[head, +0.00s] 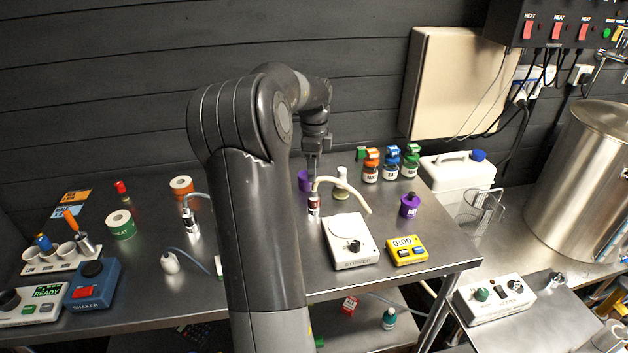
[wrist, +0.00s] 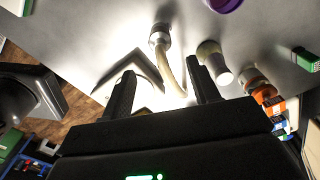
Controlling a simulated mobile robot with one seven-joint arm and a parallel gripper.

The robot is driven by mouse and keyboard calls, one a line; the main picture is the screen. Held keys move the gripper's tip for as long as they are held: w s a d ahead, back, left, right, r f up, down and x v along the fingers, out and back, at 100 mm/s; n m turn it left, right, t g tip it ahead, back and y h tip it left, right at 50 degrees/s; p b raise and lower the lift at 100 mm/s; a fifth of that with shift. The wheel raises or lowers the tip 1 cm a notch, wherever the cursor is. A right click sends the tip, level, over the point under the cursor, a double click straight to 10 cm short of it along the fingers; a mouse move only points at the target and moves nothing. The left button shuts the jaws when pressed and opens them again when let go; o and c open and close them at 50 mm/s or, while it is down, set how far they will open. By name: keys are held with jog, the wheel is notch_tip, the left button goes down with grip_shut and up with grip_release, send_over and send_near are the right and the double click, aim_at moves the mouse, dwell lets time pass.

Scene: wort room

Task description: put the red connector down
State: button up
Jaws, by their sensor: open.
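My gripper (head: 314,165) is over the back of the steel bench, pointing down. In the wrist view its two fingers (wrist: 160,72) are apart with nothing clamped between them. Just below it in the head view stands a small fitting (head: 314,205) with a dark red and white body and a pale hose. In the wrist view the fitting (wrist: 160,38) lies beyond the fingertips, and its hose curves down between the fingers. I take it to be the red connector, though I cannot tell surely. It appears to rest upright on the bench.
A purple object (head: 305,180) and a pale flask (head: 341,184) stand close by. The white stirrer (head: 350,242) and yellow timer (head: 406,250) are nearer the front. Several coloured-capped bottles (head: 390,168) stand to the right. Some bare bench lies left of the stirrer.

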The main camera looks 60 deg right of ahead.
jog(key=shift+a+r, duration=0.1)
jog(key=shift+r, duration=0.5)
jog(key=w+a+r+n+t, duration=0.1)
jog(key=w+a+r+n, duration=0.15)
jog(key=a+n, duration=0.45)
jog(key=w+a+r+n+t, duration=0.1)
jog(key=a+r+n, duration=0.15)
jog(key=a, duration=0.85)
jog(key=w+a+r+n+t, duration=0.1)
jog(key=w+a+r+n, duration=0.15)
jog(key=a+n, duration=0.45)
jog(key=s+a+n+t, duration=0.1)
jog(key=s+a+n, duration=0.3)
jog(key=a, duration=0.4)
jog(key=s+a+f+n, duration=0.1)
jog(key=s+a+n, duration=0.3)
jog(key=a, duration=0.5)
jog(key=s+a+n+t, duration=0.1)
jog(key=s+a+n, duration=0.3)
jog(key=a+n, duration=0.3)
jog(key=shift+a+f+t, duration=0.25)
jog(key=shift+a+t, duration=0.05)
jog(key=shift+a, duration=0.75)
